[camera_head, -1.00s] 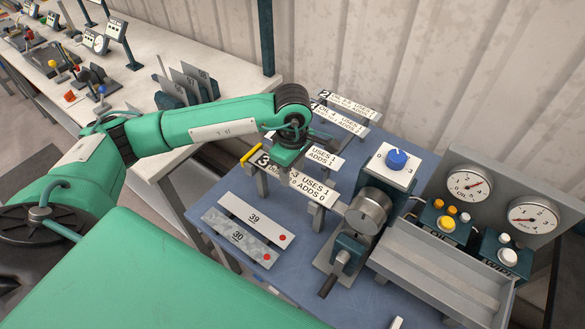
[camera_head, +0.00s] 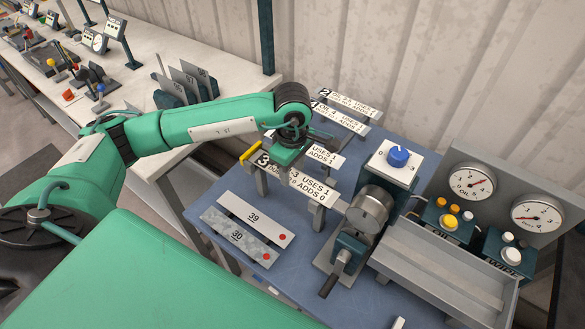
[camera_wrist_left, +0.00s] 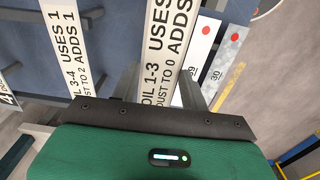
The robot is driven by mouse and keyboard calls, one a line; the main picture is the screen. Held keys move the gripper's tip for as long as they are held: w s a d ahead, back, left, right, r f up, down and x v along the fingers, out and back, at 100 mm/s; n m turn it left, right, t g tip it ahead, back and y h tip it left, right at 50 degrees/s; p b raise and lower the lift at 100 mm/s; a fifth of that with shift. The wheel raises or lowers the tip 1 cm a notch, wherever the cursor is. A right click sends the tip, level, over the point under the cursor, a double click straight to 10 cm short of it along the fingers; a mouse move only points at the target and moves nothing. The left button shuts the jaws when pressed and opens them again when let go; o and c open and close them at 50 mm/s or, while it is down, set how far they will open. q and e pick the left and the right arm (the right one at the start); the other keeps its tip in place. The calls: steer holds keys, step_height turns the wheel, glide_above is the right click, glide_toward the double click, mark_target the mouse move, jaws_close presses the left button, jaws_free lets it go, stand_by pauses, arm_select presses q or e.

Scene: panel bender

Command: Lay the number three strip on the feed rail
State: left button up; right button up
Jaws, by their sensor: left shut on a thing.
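The number three strip (camera_head: 313,187) is a white label strip with a black "3" at its left end, lying across two grey posts at the table's left side. My left gripper (camera_head: 287,168) is over its middle and covers part of the lettering. In the left wrist view, the left gripper's fingers (camera_wrist_left: 160,88) stand on both sides of the strip (camera_wrist_left: 167,45), shut on it. A long grey trough (camera_head: 440,275) runs in front of the gauges; I cannot tell whether it is the feed rail. My right gripper is out of view.
Other label strips (camera_head: 348,103) stand on posts behind. Metal strips 39 (camera_head: 254,218) and 30 (camera_head: 238,237) lie in front. A crank machine (camera_head: 368,210), a blue-knob box (camera_head: 398,157) and a gauge panel (camera_head: 505,180) stand to the right.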

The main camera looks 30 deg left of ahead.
mark_target(292, 177)
arm_select(q)
steer(key=o, duration=1.1)
step_height(292, 177, up, 14)
steer(key=b, duration=0.4)
steer(key=shift+f, duration=0.15)
